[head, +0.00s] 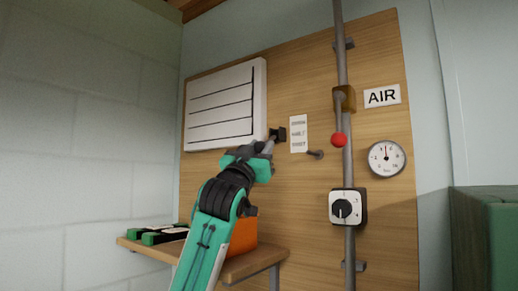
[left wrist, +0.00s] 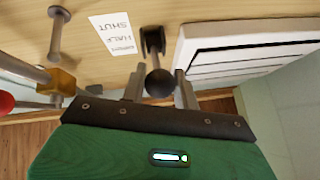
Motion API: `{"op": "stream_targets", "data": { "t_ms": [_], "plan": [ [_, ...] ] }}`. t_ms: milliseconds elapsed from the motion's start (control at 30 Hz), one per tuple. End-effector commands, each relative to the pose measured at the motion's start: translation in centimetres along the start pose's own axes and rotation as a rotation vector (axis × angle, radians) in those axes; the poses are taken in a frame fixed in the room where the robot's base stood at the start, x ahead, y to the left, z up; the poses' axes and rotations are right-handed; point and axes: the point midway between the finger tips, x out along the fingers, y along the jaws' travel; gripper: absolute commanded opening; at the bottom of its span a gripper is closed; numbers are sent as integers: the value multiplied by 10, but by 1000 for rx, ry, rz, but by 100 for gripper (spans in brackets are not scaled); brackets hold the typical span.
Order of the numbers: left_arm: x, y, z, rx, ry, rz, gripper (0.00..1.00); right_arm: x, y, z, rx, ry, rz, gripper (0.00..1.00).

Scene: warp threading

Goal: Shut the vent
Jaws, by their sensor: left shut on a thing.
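The white slatted vent (head: 222,105) is on the wooden board, with thin dark lines between its slats. Its lever has a black mount (head: 278,134) at the vent's lower right; in the left wrist view, the lever ends in a round black knob (left wrist: 158,83). My left gripper (head: 268,147) is shut on this knob, with one finger on each side. A white position label (head: 299,133) is just right of the lever; HALF and SHUT can be read on it in the left wrist view (left wrist: 117,33). My right gripper is not in view.
A grey peg (head: 315,154) sticks out right of the lever. Further right stand a vertical pipe (head: 347,120) with a red-knobbed valve (head: 338,139), a dial switch (head: 346,207) and a gauge (head: 386,158). Below is a shelf (head: 262,264) with an orange box (head: 243,236).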

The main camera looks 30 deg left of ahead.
Motion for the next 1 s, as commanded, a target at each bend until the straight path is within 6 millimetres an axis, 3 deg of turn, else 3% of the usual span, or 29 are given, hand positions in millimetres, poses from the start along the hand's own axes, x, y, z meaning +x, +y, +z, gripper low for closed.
{"op": "stream_targets", "data": {
  "t_ms": [33,67,133,433,567,1000],
  "plan": [
    [0,2,4,0,-9,2,0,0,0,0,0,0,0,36],
    [0,2,4,0,-9,2,36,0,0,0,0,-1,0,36],
    [0,1,4,0,-8,2,50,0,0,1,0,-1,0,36],
    [-1,1,2,0,-3,1,50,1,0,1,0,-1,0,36],
    [-10,1,3,0,-1,1,50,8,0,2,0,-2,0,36],
    [-98,2,6,1,-1,2,50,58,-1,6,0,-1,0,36]
  ]
}}
